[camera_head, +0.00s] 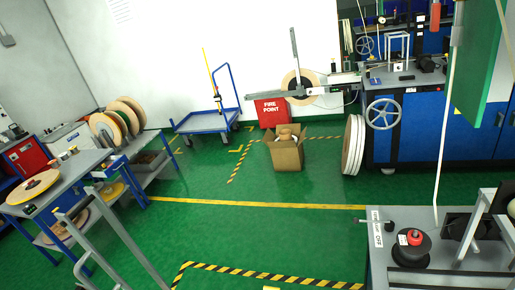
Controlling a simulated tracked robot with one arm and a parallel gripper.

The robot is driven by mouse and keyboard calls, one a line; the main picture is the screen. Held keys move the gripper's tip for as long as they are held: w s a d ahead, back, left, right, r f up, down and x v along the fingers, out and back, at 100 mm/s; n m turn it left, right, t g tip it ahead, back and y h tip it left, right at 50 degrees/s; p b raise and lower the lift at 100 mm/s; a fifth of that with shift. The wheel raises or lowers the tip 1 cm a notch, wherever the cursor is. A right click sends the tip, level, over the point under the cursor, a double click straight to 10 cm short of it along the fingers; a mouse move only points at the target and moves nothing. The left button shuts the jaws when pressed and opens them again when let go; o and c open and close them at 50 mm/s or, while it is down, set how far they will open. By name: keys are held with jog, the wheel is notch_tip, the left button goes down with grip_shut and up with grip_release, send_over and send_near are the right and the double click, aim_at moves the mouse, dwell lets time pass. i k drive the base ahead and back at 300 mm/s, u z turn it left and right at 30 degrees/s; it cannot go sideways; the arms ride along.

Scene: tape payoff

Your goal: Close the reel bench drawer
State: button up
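The reel bench (72,172) stands at the left of the picture, with a flat tan reel lying on its grey top. A blue drawer-like part (112,167) shows at the bench's right end. It appears to stick out from under the top, but it is too small to tell how far it is open. My gripper does not show in this view, and nothing touches the bench from my side.
Grey rails (128,245) rise at the lower left, in front of the bench. A shelf of upright reels (118,118) stands behind it. A cardboard box (285,154) and a blue trolley (206,121) stand farther back. Green floor (250,228) is clear in the middle.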

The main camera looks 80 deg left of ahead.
aim_at(122, 159)
jog(key=u, duration=3.4)
